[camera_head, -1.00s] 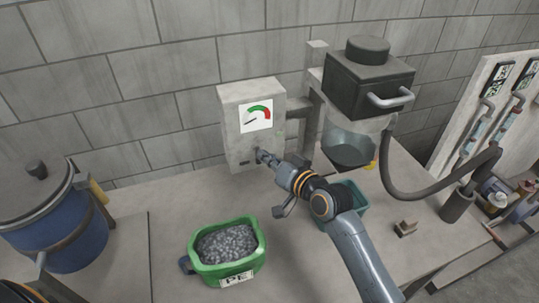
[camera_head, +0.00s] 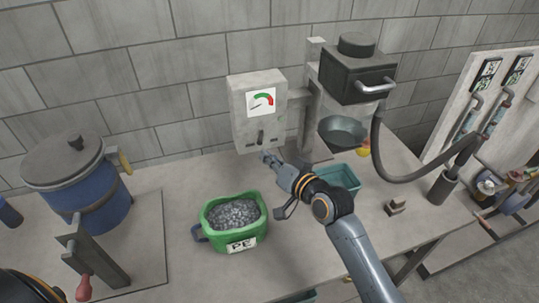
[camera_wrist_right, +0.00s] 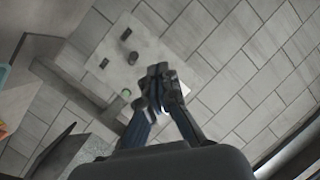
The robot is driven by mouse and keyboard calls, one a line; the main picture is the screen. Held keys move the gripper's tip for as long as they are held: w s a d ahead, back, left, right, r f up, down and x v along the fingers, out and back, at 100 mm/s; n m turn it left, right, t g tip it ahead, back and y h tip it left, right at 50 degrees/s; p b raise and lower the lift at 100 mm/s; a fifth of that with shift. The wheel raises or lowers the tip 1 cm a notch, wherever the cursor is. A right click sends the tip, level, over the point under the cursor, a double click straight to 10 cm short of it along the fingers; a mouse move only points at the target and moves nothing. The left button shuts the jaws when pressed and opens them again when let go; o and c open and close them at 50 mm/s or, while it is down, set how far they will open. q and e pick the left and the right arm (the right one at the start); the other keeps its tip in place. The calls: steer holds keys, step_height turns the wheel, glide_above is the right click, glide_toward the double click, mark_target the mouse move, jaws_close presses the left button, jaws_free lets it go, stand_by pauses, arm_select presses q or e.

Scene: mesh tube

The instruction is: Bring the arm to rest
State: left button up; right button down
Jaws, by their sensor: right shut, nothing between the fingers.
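My right gripper (camera_head: 266,156) is in the middle of the head view, its fingers together and empty. It is just below the front of the grey control box (camera_head: 243,125), which carries a gauge with green and red parts (camera_head: 261,102). A small dark lever (camera_head: 261,137) shows on the box's front, just above the fingertips. I cannot tell whether they touch. In the right wrist view the closed fingers (camera_wrist_right: 160,85) point toward a pale box with dark knobs. My left gripper does not show.
A green bin of grey pellets labelled PE (camera_head: 235,243) stands left of my right arm. A teal tray (camera_head: 339,177) is close behind the arm. A blue pot (camera_head: 92,205) and a red-handled lever (camera_head: 85,287) are at left. A dark hopper (camera_head: 357,75) and hose stand at right.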

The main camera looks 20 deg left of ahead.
steer(key=s+d+f+m+g+h, duration=0.1)
steer(key=s+d+f+h, duration=0.2)
steer(key=s+d+f, duration=0.55)
steer(key=s+d+f+g+h, duration=0.1)
steer(key=s+d+f+h, duration=0.3)
steer(key=d, duration=0.7)
steer(key=s+d+f+m+g+h, duration=0.1)
steer(key=s+d+f+g+h, duration=0.15)
steer(key=s+d, duration=0.7)
steer(key=s+d+f+g+h, duration=0.1)
steer(key=s+d+h, duration=0.2)
steer(key=s+d, duration=0.6)
step_height(320, 180, down, 30)
steer(key=g+b, duration=0.1)
steer(key=b, duration=0.4)
arm_select(q)
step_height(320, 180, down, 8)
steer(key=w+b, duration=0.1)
steer(key=b, duration=0.2)
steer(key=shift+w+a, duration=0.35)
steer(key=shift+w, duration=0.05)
arm_select(e)
steer(key=s+d+f, duration=0.2)
steer(key=s+f, duration=0.6)
steer(key=f, duration=0.2)
steer(key=s+d+f+g, duration=0.1)
steer(key=s+f, duration=0.8)
steer(key=f, duration=0.1)
steer(key=shift+d+f, duration=0.3)
steer(key=shift+d, duration=0.05)
